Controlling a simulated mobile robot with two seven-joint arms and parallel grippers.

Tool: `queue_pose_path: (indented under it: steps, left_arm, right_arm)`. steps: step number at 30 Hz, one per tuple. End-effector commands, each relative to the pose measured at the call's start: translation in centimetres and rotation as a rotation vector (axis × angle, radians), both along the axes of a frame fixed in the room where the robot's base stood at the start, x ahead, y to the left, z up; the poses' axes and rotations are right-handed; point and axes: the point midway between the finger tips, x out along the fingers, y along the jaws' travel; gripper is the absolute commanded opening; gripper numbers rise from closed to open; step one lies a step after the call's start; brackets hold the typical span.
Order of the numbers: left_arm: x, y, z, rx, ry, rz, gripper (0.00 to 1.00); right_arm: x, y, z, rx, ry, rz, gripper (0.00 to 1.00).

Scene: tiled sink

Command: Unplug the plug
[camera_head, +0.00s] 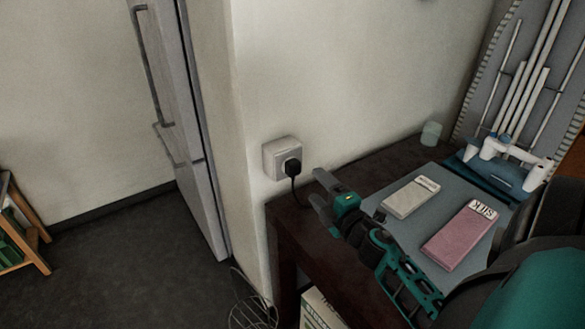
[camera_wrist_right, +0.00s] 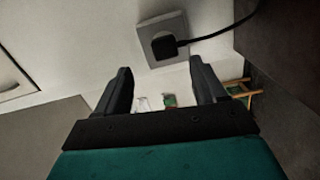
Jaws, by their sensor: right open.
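A black plug (camera_head: 292,167) with a dark cord sits in a white wall socket (camera_head: 270,158) on the wall left of the dark table. My right gripper (camera_head: 317,187) is just right of the plug, over the table's corner, apart from it and empty. In the right wrist view the plug (camera_wrist_right: 165,46) is in the socket (camera_wrist_right: 152,28), beyond the fingertips of my open right gripper (camera_wrist_right: 160,75) and between their lines. The cord runs off to the upper right there. My left gripper is in neither view.
The dark table (camera_head: 290,225) carries a grey mat (camera_head: 425,205) with a pale block (camera_head: 410,197) and a pink block (camera_head: 460,236). A fridge (camera_head: 185,120) stands left of the wall corner. A wire basket (camera_head: 250,314) is on the floor below.

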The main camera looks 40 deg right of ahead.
Motion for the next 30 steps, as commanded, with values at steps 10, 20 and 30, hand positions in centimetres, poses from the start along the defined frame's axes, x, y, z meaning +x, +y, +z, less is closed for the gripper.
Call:
queue_pose_path:
  steps: [10, 20, 30]
  left_arm:
    - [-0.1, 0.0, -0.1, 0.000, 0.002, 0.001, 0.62]
    - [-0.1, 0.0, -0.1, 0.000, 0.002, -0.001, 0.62]
    - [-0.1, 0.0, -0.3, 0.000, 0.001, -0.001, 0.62]
  right_arm:
    - [0.2, 0.0, -0.6, -0.093, 0.014, 0.083, 0.70]
    - [0.8, 0.0, -0.6, -0.090, 0.012, 0.083, 0.70]
    - [5.2, -0.5, -0.6, -0.090, 0.012, 0.082, 0.70]
